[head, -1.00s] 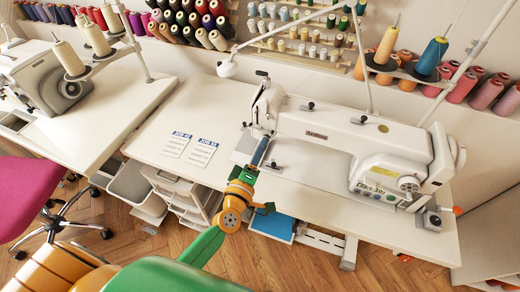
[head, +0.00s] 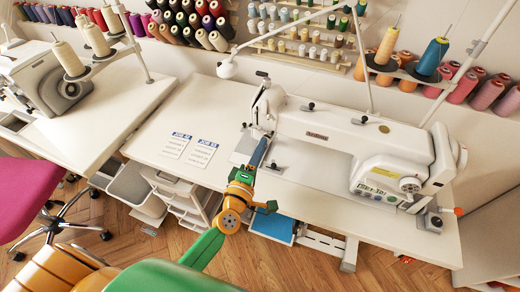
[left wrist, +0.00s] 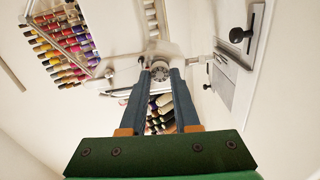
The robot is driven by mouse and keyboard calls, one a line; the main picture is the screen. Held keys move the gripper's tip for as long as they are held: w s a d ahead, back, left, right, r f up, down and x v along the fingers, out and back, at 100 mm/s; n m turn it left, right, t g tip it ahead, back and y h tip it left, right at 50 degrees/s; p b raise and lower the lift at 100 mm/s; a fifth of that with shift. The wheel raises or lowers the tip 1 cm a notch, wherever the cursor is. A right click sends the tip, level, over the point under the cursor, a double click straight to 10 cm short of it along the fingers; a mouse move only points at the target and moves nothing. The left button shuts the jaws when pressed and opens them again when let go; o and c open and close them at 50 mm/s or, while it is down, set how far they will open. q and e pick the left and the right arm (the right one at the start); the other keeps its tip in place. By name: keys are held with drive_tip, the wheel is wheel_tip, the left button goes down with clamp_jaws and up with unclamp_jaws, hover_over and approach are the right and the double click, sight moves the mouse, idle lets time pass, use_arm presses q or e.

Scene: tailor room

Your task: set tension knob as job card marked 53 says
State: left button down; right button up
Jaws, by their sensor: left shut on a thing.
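The white sewing machine (head: 330,130) stands on the white table. The tension knob (left wrist: 160,72), a small round dial with marks around its face, sits on the machine's left end in the left wrist view. My left gripper (head: 266,141) reaches up to that end, and its two dark fingers (left wrist: 160,76) are closed on the knob from both sides. In the head view the knob is hidden at the fingertips. The job card marked 53 (head: 200,154) lies flat on the table, left of the machine; its smaller lines are too small to read. My right gripper is not in view.
A second card, apparently marked 42 (head: 174,147), lies left of card 53. Another machine (head: 58,82) stands on the left table. Thread racks (head: 296,35) line the wall. A pink chair (head: 38,198) is at left. The table between cards and machine is clear.

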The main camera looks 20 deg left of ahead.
use_arm(q)
drive_tip(key=c, duration=0.6)
unclamp_jaws()
drive_tip(key=shift+w, duration=0.1)
drive_tip(key=shift+c, duration=0.2)
drive_tip(key=s, duration=0.7)
drive_tip(key=shift+b, duration=0.3)
